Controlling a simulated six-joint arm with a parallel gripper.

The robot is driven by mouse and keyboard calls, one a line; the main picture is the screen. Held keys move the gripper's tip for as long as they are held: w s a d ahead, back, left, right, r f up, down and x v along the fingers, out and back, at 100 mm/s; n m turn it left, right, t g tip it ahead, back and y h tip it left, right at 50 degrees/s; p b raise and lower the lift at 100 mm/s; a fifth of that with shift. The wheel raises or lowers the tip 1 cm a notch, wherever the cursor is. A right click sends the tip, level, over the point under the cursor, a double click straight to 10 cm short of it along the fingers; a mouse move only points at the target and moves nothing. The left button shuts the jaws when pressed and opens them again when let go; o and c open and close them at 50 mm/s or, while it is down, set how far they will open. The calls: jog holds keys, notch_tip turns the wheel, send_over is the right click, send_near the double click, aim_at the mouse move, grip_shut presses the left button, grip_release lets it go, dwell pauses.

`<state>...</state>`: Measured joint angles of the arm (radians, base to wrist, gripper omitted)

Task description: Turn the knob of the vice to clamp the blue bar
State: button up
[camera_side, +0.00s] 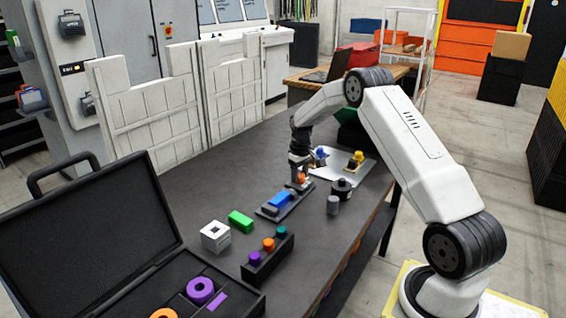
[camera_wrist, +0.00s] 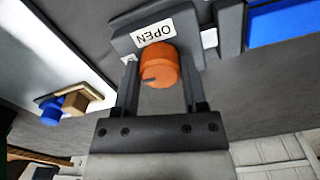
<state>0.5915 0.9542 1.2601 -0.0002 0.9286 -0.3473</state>
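The vice (camera_side: 268,211) is a dark grey fixture on the table with the blue bar (camera_side: 280,200) lying in it. In the wrist view, part of the blue bar (camera_wrist: 285,22) shows at the top right beside a grey jaw of the vice (camera_wrist: 229,30). My gripper (camera_wrist: 161,82) is open, with one finger on each side of the knob. I see no clear contact. In the side view my gripper (camera_side: 299,168) points down over the knob (camera_side: 303,178).
A light plate (camera_side: 340,162) with blue and yellow pieces lies behind the vice. A dark round fixture (camera_side: 342,189) and a grey cylinder (camera_side: 333,205) stand to its right. A green block (camera_side: 240,221), a white block (camera_side: 215,236) and a peg rack (camera_side: 267,262) are nearer.

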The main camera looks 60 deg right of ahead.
aim_at(299, 175)
jog(key=shift+o, duration=1.4)
jog(key=shift+r, duration=3.9)
